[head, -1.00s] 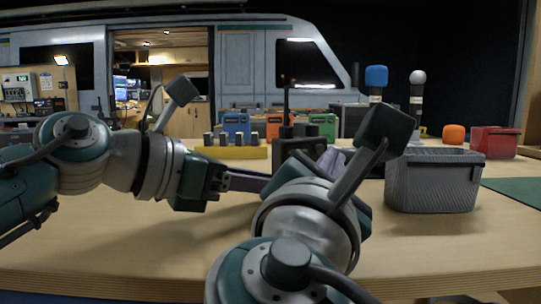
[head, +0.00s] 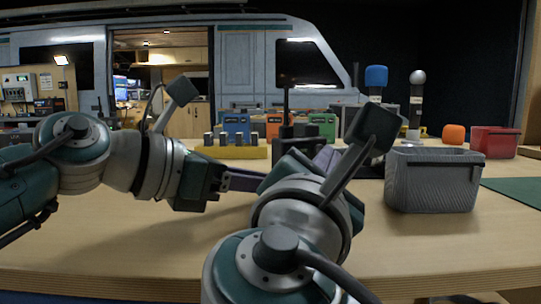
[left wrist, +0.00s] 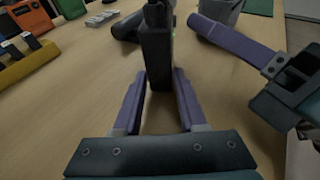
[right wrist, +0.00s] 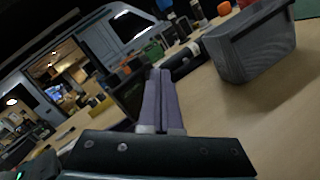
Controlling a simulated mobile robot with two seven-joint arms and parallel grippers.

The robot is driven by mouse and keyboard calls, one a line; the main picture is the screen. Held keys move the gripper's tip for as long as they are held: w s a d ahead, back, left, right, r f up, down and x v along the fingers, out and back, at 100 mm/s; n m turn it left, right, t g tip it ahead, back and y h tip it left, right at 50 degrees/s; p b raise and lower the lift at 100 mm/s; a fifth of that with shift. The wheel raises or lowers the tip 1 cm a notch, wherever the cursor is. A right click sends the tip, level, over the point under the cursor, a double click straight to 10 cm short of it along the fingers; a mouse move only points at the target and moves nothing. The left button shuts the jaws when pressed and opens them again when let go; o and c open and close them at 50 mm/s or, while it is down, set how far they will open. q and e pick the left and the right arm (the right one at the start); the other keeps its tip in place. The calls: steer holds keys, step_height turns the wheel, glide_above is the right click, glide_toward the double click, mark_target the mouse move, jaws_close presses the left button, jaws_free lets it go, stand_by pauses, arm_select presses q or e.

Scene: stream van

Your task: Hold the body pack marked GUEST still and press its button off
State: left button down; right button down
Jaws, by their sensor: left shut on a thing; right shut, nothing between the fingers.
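A black body pack (left wrist: 155,58) stands upright between the purple fingers of my left gripper (left wrist: 158,78), which is shut on it just above the table. In the head view the pack's dark top and antenna (head: 286,105) show behind my right arm, which hides the lower part. My right gripper (left wrist: 197,22) is shut and empty, with its fingertips to the right of the pack in the left wrist view. Its closed purple fingers also show in the right wrist view (right wrist: 158,85), beside a dark block. I cannot read a GUEST mark or make out the button.
A grey bin (head: 432,182) stands to the right, with a red bin (head: 494,142) and an orange block (head: 453,134) behind it. A yellow rack (head: 235,151) is at the back, near blue, orange and green items. The front table is clear.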

steer(key=shift+w+a, duration=0.15)
steer(key=shift+w, duration=0.35)
stand_by(0.6)
steer(key=shift+s, duration=0.15)
steer(key=shift+s+d, duration=0.3)
steer(key=shift+s, duration=0.5)
steer(key=shift+s, duration=0.1)
steer(key=shift+s+d, duration=0.3)
steer(key=shift+s, duration=0.65)
steer(key=shift+s+d, duration=0.25)
steer(key=shift+s, duration=0.65)
steer(key=shift+s+d, duration=0.3)
steer(key=shift+s, duration=0.65)
steer(key=shift+s+d+f+y, duration=0.15)
steer(key=shift+d+y, duration=0.15)
steer(key=shift+d, duration=0.3)
steer(key=shift+s+d+n+t+y, duration=0.15)
steer(key=shift+d+n+t, duration=0.05)
steer(key=shift+d, duration=0.35)
steer(key=shift+s+d+n+t+y, duration=0.1)
steer(key=shift+d+n+t+y, duration=0.1)
steer(key=shift+d, duration=0.3)
